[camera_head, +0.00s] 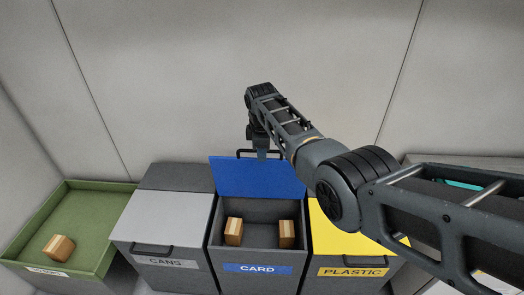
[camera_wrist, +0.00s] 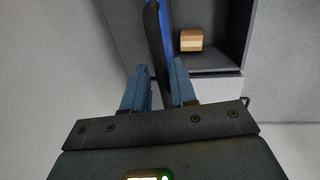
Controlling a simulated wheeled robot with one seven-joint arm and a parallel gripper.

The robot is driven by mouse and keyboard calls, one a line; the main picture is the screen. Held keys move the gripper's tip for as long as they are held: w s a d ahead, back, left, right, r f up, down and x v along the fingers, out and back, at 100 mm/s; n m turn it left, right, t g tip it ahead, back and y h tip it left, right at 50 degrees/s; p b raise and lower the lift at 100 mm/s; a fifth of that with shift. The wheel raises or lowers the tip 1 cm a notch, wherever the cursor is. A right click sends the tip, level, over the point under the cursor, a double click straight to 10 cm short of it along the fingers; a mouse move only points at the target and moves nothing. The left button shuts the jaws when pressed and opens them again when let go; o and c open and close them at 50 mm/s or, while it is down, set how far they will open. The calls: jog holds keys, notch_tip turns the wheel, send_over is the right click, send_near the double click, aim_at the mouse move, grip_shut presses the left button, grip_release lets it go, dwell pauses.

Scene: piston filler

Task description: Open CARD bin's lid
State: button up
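The CARD bin (camera_head: 256,281) is a dark grey bin with a blue-and-white CARD label. Its blue lid (camera_head: 258,178) stands raised, near upright, at the back of the bin. The lid's dark handle (camera_head: 243,152) is at its top edge. My gripper (camera_head: 262,153) is at this top edge, partly hidden by my arm. In the wrist view, my gripper's blue fingers (camera_wrist: 160,72) are spread, with the dark handle (camera_wrist: 153,35) running between them and gaps showing. The blue lid (camera_wrist: 166,22) shows edge-on beside the handle.
Two cardboard boxes (camera_head: 233,231) (camera_head: 286,234) are inside the CARD bin. The closed CANS bin (camera_head: 165,220) stands left, the closed yellow PLASTIC bin (camera_head: 345,243) right. A green tray (camera_head: 90,222) with a box (camera_head: 58,247) is far left. A wall (camera_head: 200,80) stands behind.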

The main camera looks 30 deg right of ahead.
notch_tip(320, 180, up, 8)
jog(key=s+p, duration=0.1)
jog(key=shift+a+f, duration=0.15)
jog(key=shift+a, duration=0.2)
jog(key=shift+s, duration=0.1)
dwell(0.5)
